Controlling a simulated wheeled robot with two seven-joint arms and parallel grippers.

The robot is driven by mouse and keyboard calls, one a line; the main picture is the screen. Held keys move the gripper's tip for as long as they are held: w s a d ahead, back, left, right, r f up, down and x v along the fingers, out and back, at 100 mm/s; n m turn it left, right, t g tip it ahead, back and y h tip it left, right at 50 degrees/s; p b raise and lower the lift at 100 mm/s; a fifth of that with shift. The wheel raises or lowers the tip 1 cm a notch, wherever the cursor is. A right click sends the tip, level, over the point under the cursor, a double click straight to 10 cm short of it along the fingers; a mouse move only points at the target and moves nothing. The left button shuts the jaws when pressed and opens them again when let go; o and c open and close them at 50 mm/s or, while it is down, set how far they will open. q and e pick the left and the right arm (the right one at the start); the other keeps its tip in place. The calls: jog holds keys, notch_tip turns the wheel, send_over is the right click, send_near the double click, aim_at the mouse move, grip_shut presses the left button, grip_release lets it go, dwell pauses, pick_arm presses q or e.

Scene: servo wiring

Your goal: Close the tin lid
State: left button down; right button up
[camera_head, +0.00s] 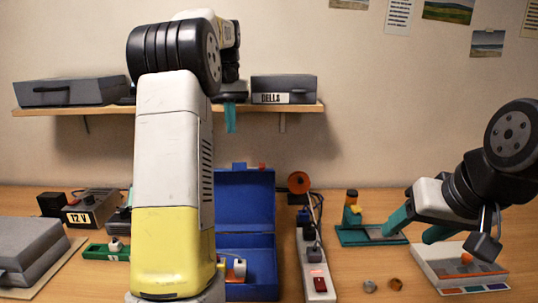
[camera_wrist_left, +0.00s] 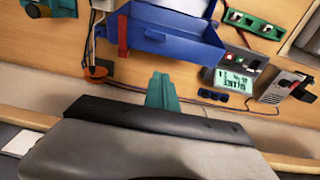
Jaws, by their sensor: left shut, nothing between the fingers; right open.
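The blue tin stands on the table in the middle of the head view, with its lid (camera_head: 245,195) standing upright at the back of its base (camera_head: 262,290). A white and orange part (camera_head: 237,268) shows in the base, partly hidden by my left arm. The tin (camera_wrist_left: 185,47) also shows in the left wrist view, beyond the fingertips. My left gripper (camera_head: 231,130) is shut and empty, pointing down above and behind the lid, apart from it; its fingers (camera_wrist_left: 160,78) show in the left wrist view. My right gripper (camera_head: 408,234) is open and empty at the right.
A wall shelf (camera_head: 100,109) with grey cases is behind my left gripper. A power strip (camera_head: 311,255) with a red switch lies right of the tin. A teal stand (camera_head: 352,235) and a grey-white tray (camera_head: 440,270) are near my right gripper. A 12 V supply (camera_head: 92,205) stands left.

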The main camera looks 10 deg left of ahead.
pick_arm(q)
jog(key=f, duration=0.9)
jog(key=shift+s+d+f, duration=0.2)
jog(key=shift+s+d, duration=0.2)
jog(key=shift+s+d+r, duration=0.15)
jog(key=shift+s, duration=0.5)
